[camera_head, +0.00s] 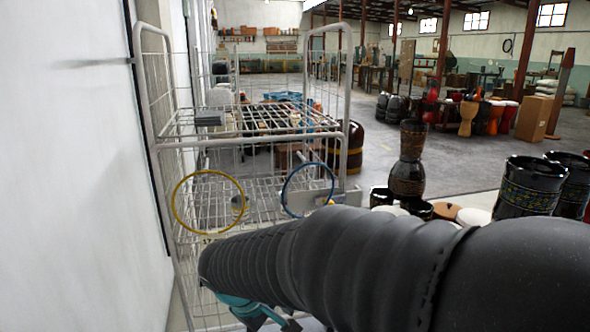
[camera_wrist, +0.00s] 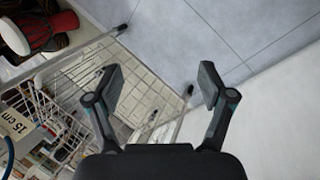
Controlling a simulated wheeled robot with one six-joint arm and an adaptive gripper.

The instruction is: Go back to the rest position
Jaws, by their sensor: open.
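My arm, in a black ribbed sleeve, stretches across the lower right of the head view towards the wire cart. My gripper (camera_wrist: 158,88) shows in the wrist view with its two fingers spread wide apart and nothing between them. In the head view only teal and dark parts of its wrist end show at the bottom, and the fingertips are hidden. The wire cart (camera_head: 150,95) stands against the white wall at the left. A yellow ring (camera_head: 175,205) and a blue ring (camera_head: 285,193) hang at its near side.
Dark goblet drums (camera_head: 528,187) stand at the right, close to my arm. Another drum (camera_head: 407,180) stands beside smaller items. A card marked "15 cm" (camera_wrist: 14,125) shows at the left of the wrist view. Open grey floor (camera_head: 455,150) lies beyond the drums.

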